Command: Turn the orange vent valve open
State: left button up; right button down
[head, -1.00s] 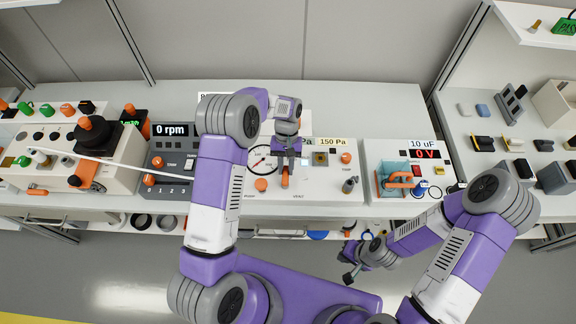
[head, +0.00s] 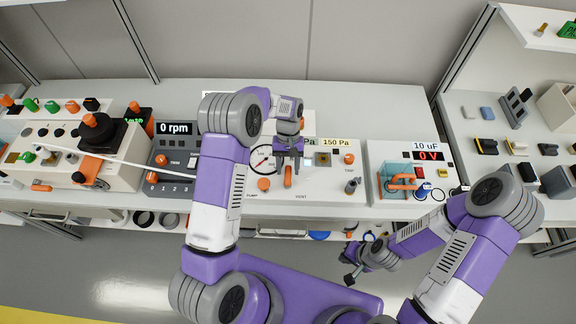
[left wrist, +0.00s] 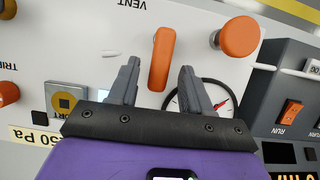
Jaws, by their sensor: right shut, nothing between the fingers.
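The orange vent valve (head: 288,178) is a bar-shaped handle on the white panel above the VENT label. In the left wrist view the handle (left wrist: 162,58) points nearly straight toward the label, slightly tilted. My left gripper (head: 288,165) is open over the panel at the valve. In the left wrist view its two grey fingers are on either side of the handle's near end, with a visible gap on both sides. I cannot tell how high the fingertips are above the panel. My right gripper (head: 350,277) is shut and empty, low in front of the bench.
An orange pump knob (head: 264,184) and a pressure gauge (left wrist: 203,98) are close beside the valve. A 0 rpm unit (head: 174,160) stands to the left, and a capacitor unit (head: 411,171) to the right. The bench behind the panel is largely clear.

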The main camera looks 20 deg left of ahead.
pick_arm(q)
jog(key=v, duration=0.7)
jog(key=shift+r+p, duration=0.3)
jog(key=shift+p, duration=0.15)
jog(key=shift+f, duration=0.1)
